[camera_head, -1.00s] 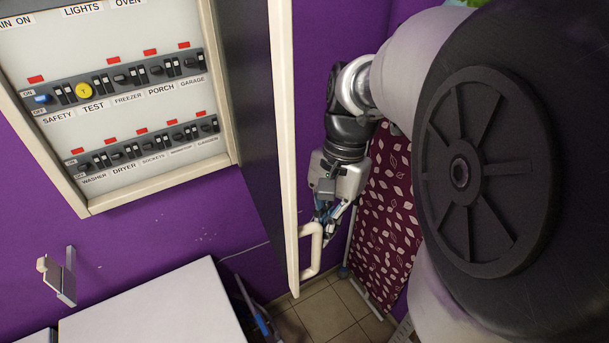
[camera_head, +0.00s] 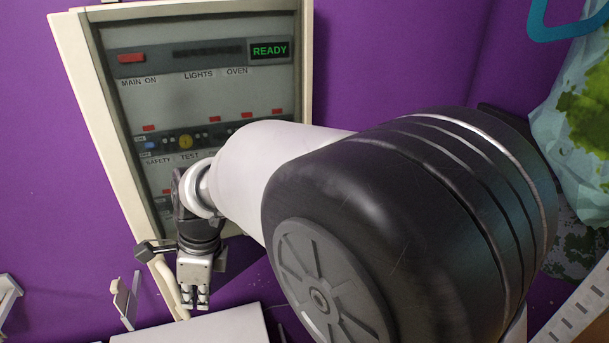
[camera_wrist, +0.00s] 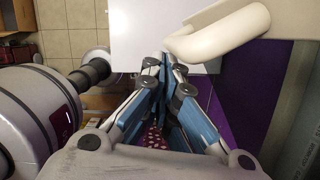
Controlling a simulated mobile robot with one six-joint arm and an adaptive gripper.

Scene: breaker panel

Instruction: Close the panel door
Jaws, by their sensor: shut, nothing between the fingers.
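The panel door (camera_head: 118,160) has a cream frame and a dark, see-through window. In the head view it now lies across the breaker panel, whose switches and green READY display (camera_head: 269,51) show dimly through it. I cannot tell whether it is flush or slightly ajar. Its cream handle (camera_head: 171,288) is at the lower left, partly beside my gripper (camera_head: 202,303). The handle also shows large in the wrist view (camera_wrist: 222,36), right of my gripper's fingertips (camera_wrist: 166,62). My arm hides the panel's lower right.
A white-topped surface (camera_head: 232,327) stands below the panel. A metal wall bracket (camera_head: 125,302) is at the lower left. Purple wall is clear left of the panel.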

